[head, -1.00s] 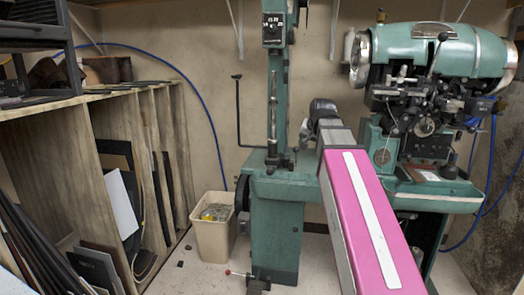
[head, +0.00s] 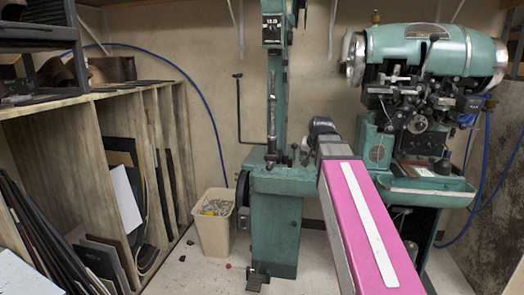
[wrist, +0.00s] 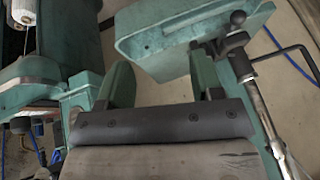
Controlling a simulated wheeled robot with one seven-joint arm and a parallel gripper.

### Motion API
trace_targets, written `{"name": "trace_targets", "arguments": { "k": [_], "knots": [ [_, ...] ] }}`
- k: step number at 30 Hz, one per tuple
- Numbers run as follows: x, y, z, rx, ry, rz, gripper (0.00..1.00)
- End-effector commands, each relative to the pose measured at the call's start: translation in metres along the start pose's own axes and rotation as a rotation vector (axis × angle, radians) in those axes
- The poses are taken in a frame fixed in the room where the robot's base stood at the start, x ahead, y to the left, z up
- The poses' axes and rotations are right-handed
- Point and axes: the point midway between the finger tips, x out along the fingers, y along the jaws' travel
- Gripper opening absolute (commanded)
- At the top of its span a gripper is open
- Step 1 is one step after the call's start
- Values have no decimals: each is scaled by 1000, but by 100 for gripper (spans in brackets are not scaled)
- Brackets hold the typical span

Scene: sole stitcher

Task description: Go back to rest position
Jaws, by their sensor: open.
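My pink arm (head: 362,225) reaches forward in the head view. Its dark end (head: 321,128) is in front of the green sole stitcher, and the fingers cannot be made out there. In the wrist view my gripper (wrist: 160,78) has two green fingers standing apart on a dark bar, with nothing between them. The green machine column (head: 277,215) stands just beyond the arm's end. A flat green machine part (wrist: 185,40) lies beyond the fingers in the wrist view; I cannot tell how far.
The stitcher's large green head (head: 435,50) is at the right, above a green tray (head: 430,190). A beige bin (head: 214,232) stands left of the column. A wooden rack (head: 70,150) with sheets is at the left.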

Motion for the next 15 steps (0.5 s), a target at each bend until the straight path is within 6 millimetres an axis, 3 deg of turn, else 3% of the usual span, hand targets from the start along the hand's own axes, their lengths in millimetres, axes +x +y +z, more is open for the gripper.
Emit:
{"name": "trace_targets", "arguments": {
  "k": [5,15],
  "knots": [
    [37,12,27,-29,-52,24,60],
    [121,43,101,-112,-183,77,60]
  ]
}}
